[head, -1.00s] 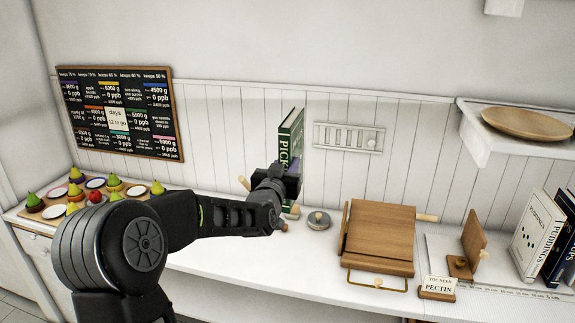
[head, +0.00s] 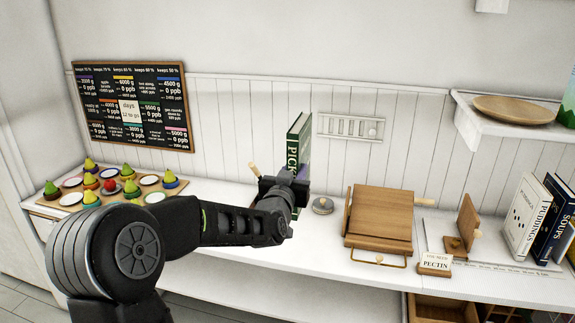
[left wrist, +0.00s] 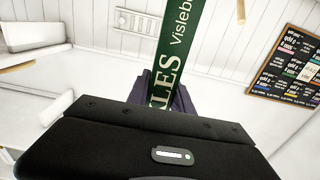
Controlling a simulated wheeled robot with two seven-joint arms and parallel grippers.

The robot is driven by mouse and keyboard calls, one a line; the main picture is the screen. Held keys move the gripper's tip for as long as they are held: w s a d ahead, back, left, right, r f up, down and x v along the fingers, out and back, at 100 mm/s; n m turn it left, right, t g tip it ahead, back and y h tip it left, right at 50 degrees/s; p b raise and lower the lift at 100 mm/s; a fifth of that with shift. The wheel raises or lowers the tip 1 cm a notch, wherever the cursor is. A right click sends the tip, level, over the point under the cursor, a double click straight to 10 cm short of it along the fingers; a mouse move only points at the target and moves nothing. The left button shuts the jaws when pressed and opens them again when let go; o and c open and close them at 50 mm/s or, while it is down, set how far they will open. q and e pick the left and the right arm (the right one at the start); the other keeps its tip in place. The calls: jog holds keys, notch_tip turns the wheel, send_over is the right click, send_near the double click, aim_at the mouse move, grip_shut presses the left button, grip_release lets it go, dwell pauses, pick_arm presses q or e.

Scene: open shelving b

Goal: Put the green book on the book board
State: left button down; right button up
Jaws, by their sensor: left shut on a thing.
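The green book (head: 297,140) stands upright, its spine with white lettering facing me. My left gripper (head: 285,188) is shut on its lower part; the left wrist view also shows the green book (left wrist: 183,50) rising from between the dark fingers (left wrist: 172,98). To the right, white and dark books (head: 535,215) stand by a wooden bookend (head: 467,222) on a pale strip with ruler marks (head: 490,264), possibly the book board. My right gripper is out of view.
A wooden press-like board (head: 380,215) with a handle stands mid-counter, beside a round grey weight (head: 323,205) and a PECTIN card (head: 434,263). A fruit tray (head: 75,198) is at left. A wall shelf (head: 480,130) with a wooden plate overhangs the right.

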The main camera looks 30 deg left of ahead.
pick_arm(q)
jog(key=s+d+f+m+h+b, duration=0.1)
jog(key=d+f+h+b, duration=0.1)
jog(key=d+f, duration=0.6)
jog(key=s+d+f+m+h+b, duration=0.1)
jog(key=d+f+b, duration=0.4)
jog(key=f, duration=0.7)
jog(key=s+d+f+m+t+h+b, duration=0.1)
jog(key=d+f+b, duration=0.3)
jog(key=d+f, duration=0.6)
jog(key=shift+s+d+f+m+h, duration=0.15)
jog(key=shift+s+d+m+h, duration=0.25)
jog(key=shift+s+h, duration=0.45)
jog(key=shift+w, duration=0.1)
